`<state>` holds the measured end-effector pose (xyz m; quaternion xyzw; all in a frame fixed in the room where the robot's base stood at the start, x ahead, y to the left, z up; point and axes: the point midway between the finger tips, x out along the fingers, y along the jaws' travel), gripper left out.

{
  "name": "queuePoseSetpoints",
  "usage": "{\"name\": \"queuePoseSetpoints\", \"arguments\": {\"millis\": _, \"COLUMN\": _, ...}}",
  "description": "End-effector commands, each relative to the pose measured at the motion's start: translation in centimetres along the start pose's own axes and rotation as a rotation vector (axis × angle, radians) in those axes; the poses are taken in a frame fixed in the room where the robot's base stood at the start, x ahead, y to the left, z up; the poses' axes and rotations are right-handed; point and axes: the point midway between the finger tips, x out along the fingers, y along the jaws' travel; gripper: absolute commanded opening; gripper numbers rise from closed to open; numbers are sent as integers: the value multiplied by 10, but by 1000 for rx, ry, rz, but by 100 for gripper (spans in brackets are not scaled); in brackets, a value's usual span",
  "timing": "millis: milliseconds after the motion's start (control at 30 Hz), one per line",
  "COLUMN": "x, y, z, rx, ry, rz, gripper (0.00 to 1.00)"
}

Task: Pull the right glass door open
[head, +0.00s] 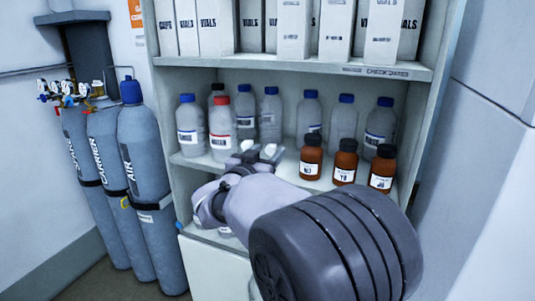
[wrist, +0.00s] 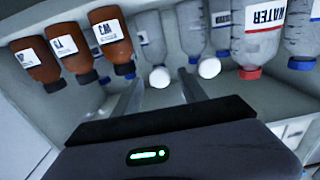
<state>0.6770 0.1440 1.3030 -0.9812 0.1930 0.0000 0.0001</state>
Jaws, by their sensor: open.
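No glass door or door handle can be made out in either view. The open-fronted shelf cabinet (head: 300,62) stands ahead, and its contents show with no clear pane in front. My gripper (head: 259,154) is in front of the middle shelf, between the red-capped bottle and the brown bottles. In the wrist view my gripper (wrist: 160,77) has its two fingers spread apart with nothing held between them. The fingers point toward clear bottles; whether they touch any is not clear.
Brown bottles (head: 345,162) stand at the shelf's front right. A red-capped bottle (head: 222,128) and several blue-capped bottles stand there too. White boxes (head: 290,28) fill the upper shelf. Gas cylinders (head: 147,160) stand left of the cabinet. A pale wall surface (head: 490,140) is at the right.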

Motion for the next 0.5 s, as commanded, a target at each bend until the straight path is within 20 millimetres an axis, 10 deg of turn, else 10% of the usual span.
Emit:
{"name": "queuePoseSetpoints", "arguments": {"millis": 333, "x": 0, "y": 0, "z": 0, "rx": 0, "ry": 0, "rz": 0, "gripper": 0}}
{"name": "queuePoseSetpoints", "arguments": {"millis": 500, "x": -1, "y": 0, "z": 0, "rx": 0, "ry": 0, "rz": 0, "gripper": 0}}
